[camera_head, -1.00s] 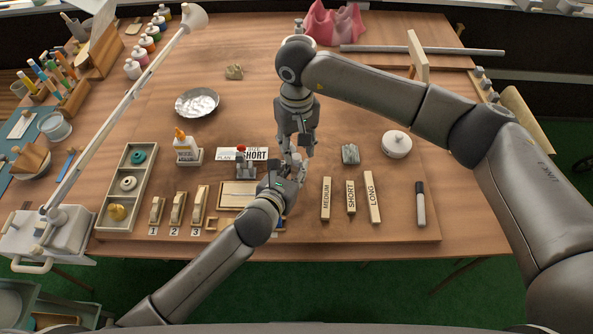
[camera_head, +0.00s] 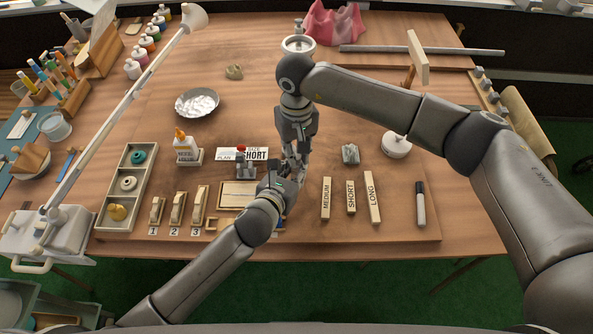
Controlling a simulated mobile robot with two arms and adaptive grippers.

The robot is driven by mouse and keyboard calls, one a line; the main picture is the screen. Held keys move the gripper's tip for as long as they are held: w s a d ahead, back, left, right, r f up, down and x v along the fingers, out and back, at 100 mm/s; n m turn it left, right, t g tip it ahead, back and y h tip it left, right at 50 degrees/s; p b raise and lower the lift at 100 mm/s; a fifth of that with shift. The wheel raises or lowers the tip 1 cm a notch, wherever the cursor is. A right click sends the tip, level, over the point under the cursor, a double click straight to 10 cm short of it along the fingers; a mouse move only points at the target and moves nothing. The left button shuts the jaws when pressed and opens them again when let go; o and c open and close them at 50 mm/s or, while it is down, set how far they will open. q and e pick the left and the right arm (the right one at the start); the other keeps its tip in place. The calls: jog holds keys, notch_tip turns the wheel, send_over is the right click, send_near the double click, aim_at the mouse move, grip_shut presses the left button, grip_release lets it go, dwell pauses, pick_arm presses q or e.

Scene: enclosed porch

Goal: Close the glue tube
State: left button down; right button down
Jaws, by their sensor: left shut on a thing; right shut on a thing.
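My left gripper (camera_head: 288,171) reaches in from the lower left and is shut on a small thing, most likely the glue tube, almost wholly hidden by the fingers. My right gripper (camera_head: 297,152) points down from above, just over the left one. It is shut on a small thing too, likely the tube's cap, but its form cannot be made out. The fingertips of the two grippers meet or nearly meet above the board. Whether tube and cap touch cannot be told.
A white glue bottle (camera_head: 185,150) with an orange tip stands on the left. A stand with a red knob (camera_head: 242,150) is left of the grippers. Wooden blocks labelled MEDIUM (camera_head: 326,199), SHORT (camera_head: 351,197) and LONG (camera_head: 372,197) lie to the right, beyond them a marker (camera_head: 420,204).

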jog(key=m, duration=0.3)
jog(key=c, duration=1.4)
grip_release()
jog(key=shift+r, duration=2.25)
